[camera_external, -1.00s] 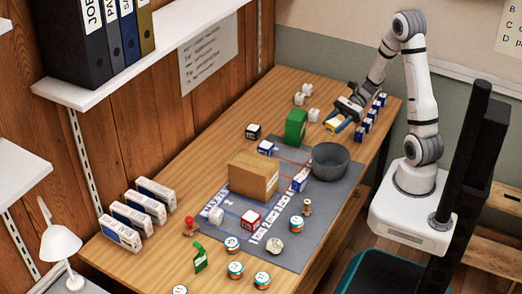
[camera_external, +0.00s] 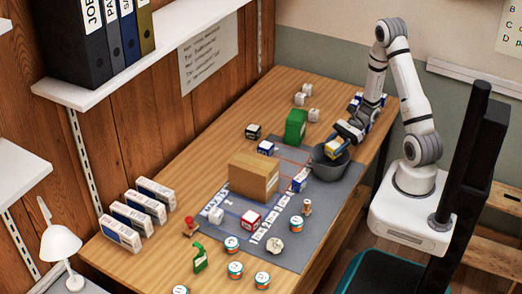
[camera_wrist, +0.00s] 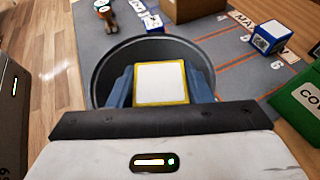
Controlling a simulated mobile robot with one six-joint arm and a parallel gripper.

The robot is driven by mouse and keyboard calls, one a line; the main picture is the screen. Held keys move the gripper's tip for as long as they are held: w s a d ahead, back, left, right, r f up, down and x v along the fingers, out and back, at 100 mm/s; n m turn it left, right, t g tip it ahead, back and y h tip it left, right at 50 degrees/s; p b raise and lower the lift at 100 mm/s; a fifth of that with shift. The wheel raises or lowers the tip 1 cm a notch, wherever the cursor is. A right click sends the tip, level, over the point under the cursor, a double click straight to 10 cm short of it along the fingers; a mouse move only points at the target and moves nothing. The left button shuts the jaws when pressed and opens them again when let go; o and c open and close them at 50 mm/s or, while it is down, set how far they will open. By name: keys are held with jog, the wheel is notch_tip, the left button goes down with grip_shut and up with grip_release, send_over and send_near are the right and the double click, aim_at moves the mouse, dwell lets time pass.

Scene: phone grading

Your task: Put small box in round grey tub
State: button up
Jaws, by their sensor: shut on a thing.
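My gripper (camera_external: 342,139) is shut on a small yellow box with a white top (camera_wrist: 161,83), which sits between its blue fingers in the wrist view. In the external view the yellow box (camera_external: 333,147) is over the round grey tub (camera_external: 330,170). The wrist view shows the tub (camera_wrist: 104,75) around and beneath the box, with its dark inside on both sides. I cannot tell how far the box is below the rim.
A green box (camera_external: 296,127) stands left of my gripper, and a cardboard box (camera_external: 254,177) stands on the grey mat (camera_external: 318,222). Several small boxes, tins and stamps lie around the mat. Binders stand on the shelf at upper left.

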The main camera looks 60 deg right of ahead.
jog(key=shift+f+b, duration=0.4)
jog(key=o, duration=1)
jog(key=shift+r+p, duration=0.5)
jog(key=b+v, duration=0.1)
jog(key=v, duration=1)
jog(key=s+a+r+n+g+h, duration=0.1)
jog(key=s+a+r+n+h, duration=0.1)
jog(key=a+r+n+h, duration=0.4)
jog(key=s+a+r+n+g+h, duration=0.1)
jog(key=s+a+r+n+h, duration=0.2)
jog(key=n, duration=1.3)
jog(key=a+r+h, duration=0.3)
jog(key=a+r, duration=0.1)
jog(key=r, duration=0.1)
jog(key=shift+r, duration=0.2)
